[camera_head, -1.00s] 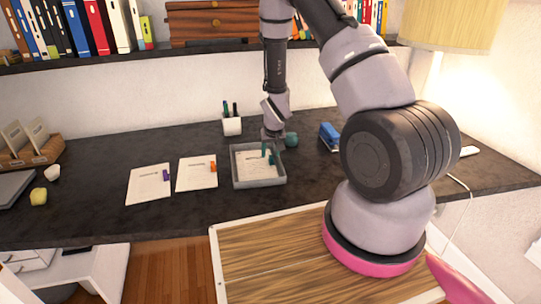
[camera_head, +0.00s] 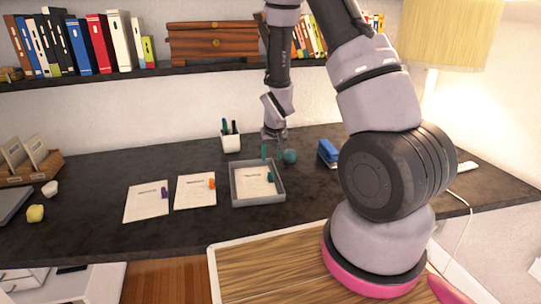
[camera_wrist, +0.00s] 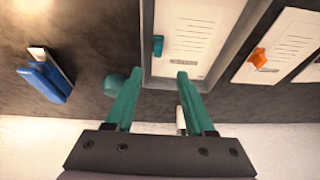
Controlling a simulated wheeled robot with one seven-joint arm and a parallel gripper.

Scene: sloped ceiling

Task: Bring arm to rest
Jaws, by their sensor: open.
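My arm reaches from the right over the dark desk (camera_head: 100,218). My gripper (camera_head: 275,152) hangs above the back edge of the grey tray (camera_head: 258,200). In the wrist view its two teal fingers (camera_wrist: 154,80) are apart with nothing held between them. The tray holds a white paper with a teal clip (camera_head: 270,177), which also shows in the wrist view (camera_wrist: 158,45). A round teal thing (camera_head: 290,157) stands beside the gripper on its right.
Two papers with a purple clip (camera_head: 164,192) and an orange clip (camera_head: 212,183) lie left of the tray. A pen cup (camera_head: 231,141) stands behind, a blue stapler (camera_head: 327,153) to the right. A bookshelf (camera_head: 130,74) runs above; a lamp (camera_head: 450,35) is at right.

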